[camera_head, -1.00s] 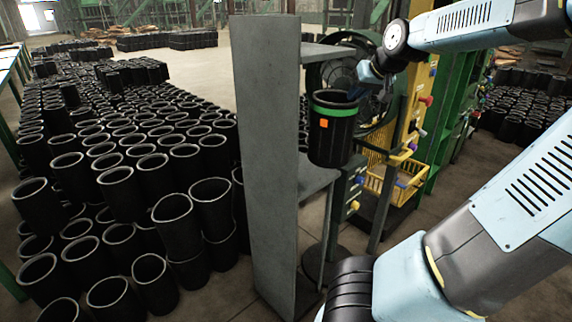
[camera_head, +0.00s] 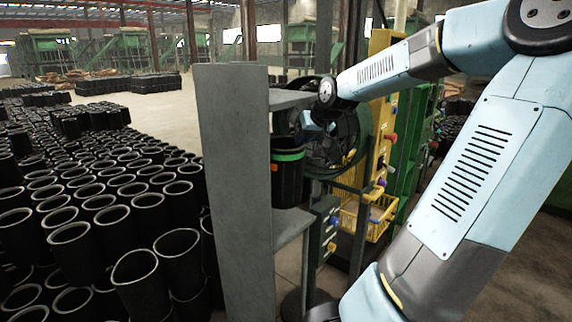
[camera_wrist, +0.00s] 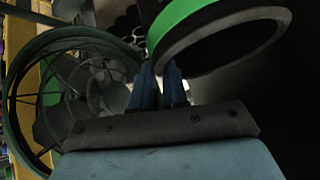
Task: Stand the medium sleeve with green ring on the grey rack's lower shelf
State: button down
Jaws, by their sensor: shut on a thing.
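The black sleeve with the green ring (camera_head: 289,180) is upright inside the grey rack (camera_head: 232,170), above or on its lower shelf (camera_head: 292,224). The rack's side panel hides part of its left side. I cannot tell whether its base touches the shelf. My gripper (camera_head: 308,132) is shut on the sleeve's upper rim, from the right. In the wrist view the blue fingers (camera_wrist: 171,88) meet the rim, and the green ring (camera_wrist: 190,20) and dark opening show close up.
The rack's upper shelf (camera_head: 290,98) is close above the sleeve and gripper. A large round fan (camera_head: 340,140) and a yellow machine panel (camera_head: 382,100) stand behind at right. Many black sleeves (camera_head: 100,215) crowd the floor at left.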

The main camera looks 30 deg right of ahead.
aim_at(292, 144)
jog(key=w, duration=0.1)
jog(key=w+a+f, duration=0.1)
jog(key=w, duration=0.1)
jog(key=shift+a+f, duration=0.1)
jog(key=shift+f, duration=0.05)
jog(key=shift+s+a+f+x, duration=0.1)
jog(key=shift+a+x, duration=0.15)
jog(key=shift+x, duration=1)
jog(key=shift+s+a+f+x, duration=0.1)
jog(key=shift+a+x, duration=0.1)
jog(key=shift+x, duration=1.05)
jog(key=shift+s+a+f+x, duration=0.1)
jog(key=shift+a+x, duration=0.15)
jog(key=shift+x, duration=1.05)
jog(key=shift+s+d+f, duration=0.1)
jog(key=shift+f, duration=1.25)
jog(key=c, duration=1.1)
grip_release()
jog(key=shift+s, duration=0.1)
